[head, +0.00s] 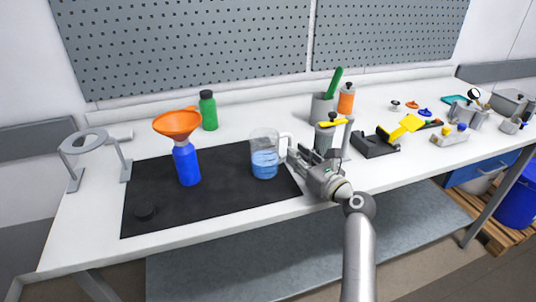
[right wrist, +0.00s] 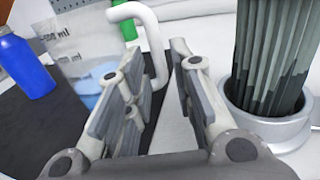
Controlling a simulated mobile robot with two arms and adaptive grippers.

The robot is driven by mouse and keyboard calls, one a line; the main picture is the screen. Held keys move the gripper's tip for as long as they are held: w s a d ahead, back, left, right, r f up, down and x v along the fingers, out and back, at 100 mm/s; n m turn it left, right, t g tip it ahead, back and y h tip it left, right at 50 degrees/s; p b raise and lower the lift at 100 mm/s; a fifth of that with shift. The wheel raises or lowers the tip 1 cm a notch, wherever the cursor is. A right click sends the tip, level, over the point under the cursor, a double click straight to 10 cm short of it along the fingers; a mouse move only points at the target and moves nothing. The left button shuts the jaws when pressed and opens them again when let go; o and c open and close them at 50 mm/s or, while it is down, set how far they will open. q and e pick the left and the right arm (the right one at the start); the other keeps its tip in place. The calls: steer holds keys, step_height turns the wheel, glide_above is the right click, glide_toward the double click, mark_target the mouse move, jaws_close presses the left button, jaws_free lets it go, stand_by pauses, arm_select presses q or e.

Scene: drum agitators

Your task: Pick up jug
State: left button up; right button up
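The jug (head: 264,165) is clear with a white handle and holds blue liquid. It stands upright on the black mat (head: 222,205), near its right edge. My right gripper (head: 296,160) is just right of the jug, on its handle side. In the right wrist view the gripper (right wrist: 160,75) is open, and the jug (right wrist: 85,50) is at upper left. The handle (right wrist: 155,45) shows in and just beyond the gap between the fingers; I cannot tell whether a finger touches it. My left gripper is not in view.
A blue bottle (head: 186,165) with an orange funnel (head: 177,123) stands left of the jug. A green bottle (head: 208,110) is behind. A ribbed grey cylinder (right wrist: 268,50) stands close right of my right gripper. Several tools lie farther right. The mat's front is mostly clear.

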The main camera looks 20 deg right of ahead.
steer(key=shift+x, duration=1.6)
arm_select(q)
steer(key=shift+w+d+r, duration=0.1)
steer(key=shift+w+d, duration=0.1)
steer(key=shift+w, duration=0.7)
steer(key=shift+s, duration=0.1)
arm_select(e)
steer(key=shift+s, duration=0.1)
steer(key=shift+c, duration=0.4)
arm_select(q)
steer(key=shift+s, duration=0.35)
arm_select(e)
jaws_close()
steer(key=shift+r, duration=0.15)
